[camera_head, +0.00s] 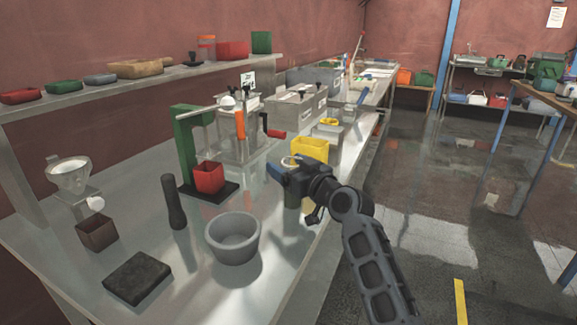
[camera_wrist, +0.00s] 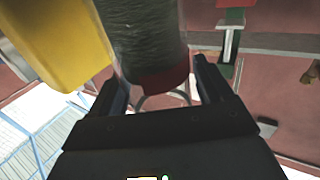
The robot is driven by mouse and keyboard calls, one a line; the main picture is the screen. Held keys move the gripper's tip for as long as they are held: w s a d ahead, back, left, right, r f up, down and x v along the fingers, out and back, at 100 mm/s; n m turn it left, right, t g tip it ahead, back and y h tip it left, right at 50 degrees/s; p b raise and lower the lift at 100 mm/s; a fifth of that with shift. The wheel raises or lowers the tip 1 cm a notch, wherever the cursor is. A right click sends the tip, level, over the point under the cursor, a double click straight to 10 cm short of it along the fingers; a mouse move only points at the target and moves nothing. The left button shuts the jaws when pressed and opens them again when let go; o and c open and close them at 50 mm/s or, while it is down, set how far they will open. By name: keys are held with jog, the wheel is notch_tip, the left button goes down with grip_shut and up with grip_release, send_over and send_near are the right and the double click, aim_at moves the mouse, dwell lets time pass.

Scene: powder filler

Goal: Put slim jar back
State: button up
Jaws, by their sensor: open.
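A slim clear jar (camera_wrist: 155,40) with dark grey grainy contents fills the upper middle of the wrist view, with a red band at its near end. My gripper (camera_wrist: 160,88) is open, its two fingers on either side of the jar's near end. I cannot tell whether they touch it. In the head view my gripper (camera_head: 282,167) is low over the bench's right edge, beside a yellow bin (camera_head: 313,150). A pale ring (camera_head: 291,160) shows right at the gripper there; the jar is otherwise mostly hidden by the gripper.
The yellow bin (camera_wrist: 60,40) is close to the jar in the wrist view. Left of my gripper stand a green press (camera_head: 190,145) with a red cup (camera_head: 208,178) and a grey bowl (camera_head: 233,238). A shelf (camera_head: 130,88) runs along the wall.

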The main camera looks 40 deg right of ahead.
jog(key=s+a+b, duration=0.2)
jog(key=s, duration=0.9)
jog(key=shift+s, duration=0.35)
jog(key=shift+f, duration=0.1)
